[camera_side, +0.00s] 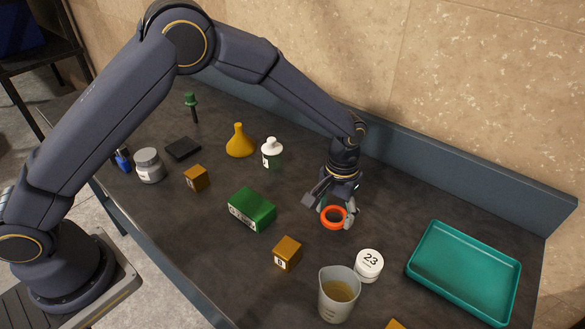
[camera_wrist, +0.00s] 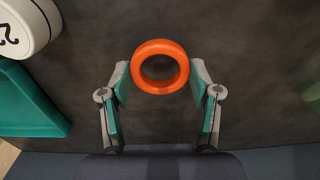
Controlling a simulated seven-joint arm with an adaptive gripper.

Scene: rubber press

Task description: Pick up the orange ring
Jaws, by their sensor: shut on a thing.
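The orange ring (camera_side: 333,218) is at my gripper's fingertips over the right-middle part of the dark table. In the wrist view the orange ring (camera_wrist: 160,45) shows its round hole facing the camera, between the two teal-padded fingertips. My gripper (camera_side: 337,210) points down and is shut on the ring, with a finger on either side. It also shows in the wrist view (camera_wrist: 158,80). Whether the ring is clear of the table or touching it, I cannot tell.
A white jar marked 23 (camera_side: 369,264) and a beaker (camera_side: 339,294) stand in front of the ring. A teal tray (camera_side: 419,277) lies to the right. A green box (camera_side: 251,210) and an orange cube (camera_side: 287,253) are to the left. The back wall ledge (camera_side: 470,175) is behind.

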